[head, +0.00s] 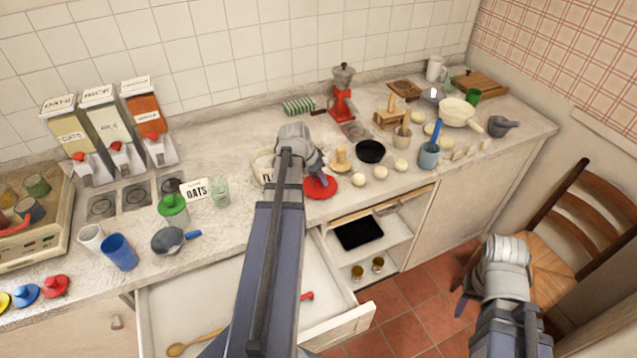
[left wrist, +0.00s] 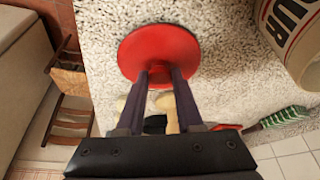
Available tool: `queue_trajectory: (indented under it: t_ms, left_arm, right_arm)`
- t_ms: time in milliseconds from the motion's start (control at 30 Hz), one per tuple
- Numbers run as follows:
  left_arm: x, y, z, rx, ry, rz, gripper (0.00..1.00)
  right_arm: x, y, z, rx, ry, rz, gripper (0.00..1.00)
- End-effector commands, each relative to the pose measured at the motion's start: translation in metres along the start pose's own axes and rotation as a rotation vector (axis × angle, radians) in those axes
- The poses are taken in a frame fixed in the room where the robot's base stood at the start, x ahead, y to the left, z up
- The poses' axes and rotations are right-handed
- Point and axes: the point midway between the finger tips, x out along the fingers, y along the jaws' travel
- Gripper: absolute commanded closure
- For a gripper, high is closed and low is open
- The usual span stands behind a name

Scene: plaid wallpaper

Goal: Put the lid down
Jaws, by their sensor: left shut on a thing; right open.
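The red lid (head: 321,187) is a round disc at the front part of the counter, right of the flour canister (head: 263,165). My left gripper (head: 318,174) is shut on the lid. In the left wrist view, both dark fingers (left wrist: 160,85) meet at the middle of the red lid (left wrist: 158,48), with speckled counter around it. I cannot tell whether the lid touches the counter or is just above it. My right gripper (head: 507,250) is open and empty over the floor side, near the chair; its fingertips are hard to make out.
A wooden tool (head: 340,158), pale eggs (head: 358,179) and a black bowl (head: 370,151) stand right of the lid. An open drawer (head: 345,322) juts out below. A chair (head: 572,235) stands at right.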

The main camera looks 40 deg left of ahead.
Motion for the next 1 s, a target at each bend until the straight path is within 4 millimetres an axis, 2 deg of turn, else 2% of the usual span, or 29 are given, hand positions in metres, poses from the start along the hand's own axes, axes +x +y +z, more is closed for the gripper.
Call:
queue_trajectory:
  t_ms: [333,367,600,1000]
  left_arm:
    - [0.0033,0.0,0.0013,0.0,0.0,0.0,1.0]
    - [0.0022,0.0,0.0009,0.0,0.0,0.0,0.63]
    - [0.0016,0.0001,0.0006,0.0,0.0,0.0,0.36]
    - [-0.0023,0.0,-0.001,0.0,0.0,0.0,0.35]
  right_arm:
    - [0.0035,-0.0003,-0.0002,0.0,0.0,0.0,0.5]
    - [0.0023,-0.0002,-0.0001,0.0,0.0,0.0,0.5]
    - [0.0017,-0.0002,-0.0001,0.0,0.0,0.0,0.5]
    - [-0.0025,0.0002,0.0002,0.0,0.0,0.0,0.5]
